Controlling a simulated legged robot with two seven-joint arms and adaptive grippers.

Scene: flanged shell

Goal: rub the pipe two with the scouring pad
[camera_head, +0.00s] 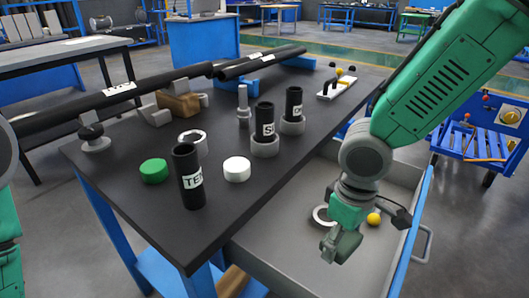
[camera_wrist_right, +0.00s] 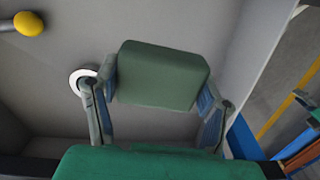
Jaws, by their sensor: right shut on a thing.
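Long black pipes lie across the table on supports: one (camera_head: 60,112) on the left with a white label, and others (camera_head: 262,64) towards the back with small labels. I cannot read which is pipe two. My right gripper (camera_head: 340,244) is low over the open drawer at the front right, away from the pipes. In the right wrist view, the gripper (camera_wrist_right: 158,100) is shut on a dark green block, the scouring pad (camera_wrist_right: 160,75), between its two fingers. In the head view the pad is hard to make out. Only part of my left arm shows at the left edge.
The drawer (camera_head: 272,252) holds a yellow ball-topped item (camera_head: 374,219) and a white ring (camera_head: 322,215). On the table (camera_head: 130,220) stand black labelled cups (camera_head: 188,178), a green disc (camera_head: 154,171), a white disc (camera_head: 237,169) and a grey bolt-like part (camera_head: 243,104).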

